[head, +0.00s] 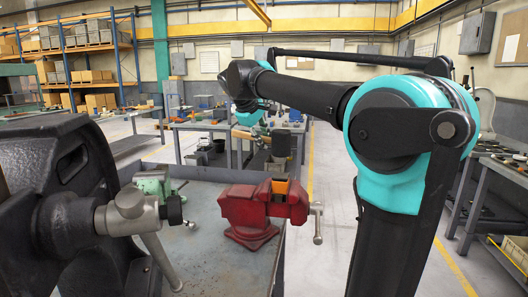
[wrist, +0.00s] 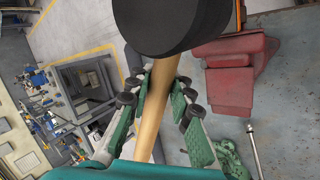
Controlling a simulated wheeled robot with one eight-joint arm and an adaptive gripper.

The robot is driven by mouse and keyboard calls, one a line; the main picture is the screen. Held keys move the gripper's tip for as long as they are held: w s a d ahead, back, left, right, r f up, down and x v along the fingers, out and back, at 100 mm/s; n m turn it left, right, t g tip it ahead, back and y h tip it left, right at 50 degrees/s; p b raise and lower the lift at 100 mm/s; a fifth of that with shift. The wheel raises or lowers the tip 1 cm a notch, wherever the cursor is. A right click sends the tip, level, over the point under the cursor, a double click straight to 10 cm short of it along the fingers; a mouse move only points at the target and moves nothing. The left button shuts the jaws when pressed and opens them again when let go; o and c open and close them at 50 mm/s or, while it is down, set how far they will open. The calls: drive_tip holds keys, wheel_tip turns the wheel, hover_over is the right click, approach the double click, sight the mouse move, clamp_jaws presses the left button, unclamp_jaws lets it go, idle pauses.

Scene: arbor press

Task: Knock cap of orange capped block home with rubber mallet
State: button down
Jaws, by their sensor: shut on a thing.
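The orange block (head: 280,187) stands between the jaws of the red vise (head: 250,207) in the head view. Its cap cannot be clearly told apart. The mallet's black head (head: 282,143) hangs above the block, apart from the vise. In the wrist view the mallet head (wrist: 175,22) covers most of the block, leaving an orange sliver (wrist: 239,14) beside the red vise (wrist: 235,75). My gripper (wrist: 157,95) is shut around the mallet's wooden handle (wrist: 153,115), with green-padded fingers on either side. In the head view the gripper is small and partly hidden by my arm.
A black arbor press (head: 60,215) with a grey lever fills the left front of the head view. A green vise (head: 153,182) stands left of the red one on the grey bench (head: 215,250). Bare bench top lies in front. Other tables stand behind.

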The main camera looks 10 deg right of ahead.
drive_tip(key=shift+r, duration=0.1)
wheel_tip(320, 180, up, 6)
drive_tip(key=shift+f, duration=3.1)
drive_tip(key=shift+r, duration=0.15)
drive_tip(key=shift+r, duration=2.7)
wheel_tip(320, 180, down, 13)
drive_tip(key=shift+f, duration=0.15)
wheel_tip(320, 180, up, 7)
drive_tip(key=shift+r, duration=0.2)
drive_tip(key=shift+r, duration=0.1)
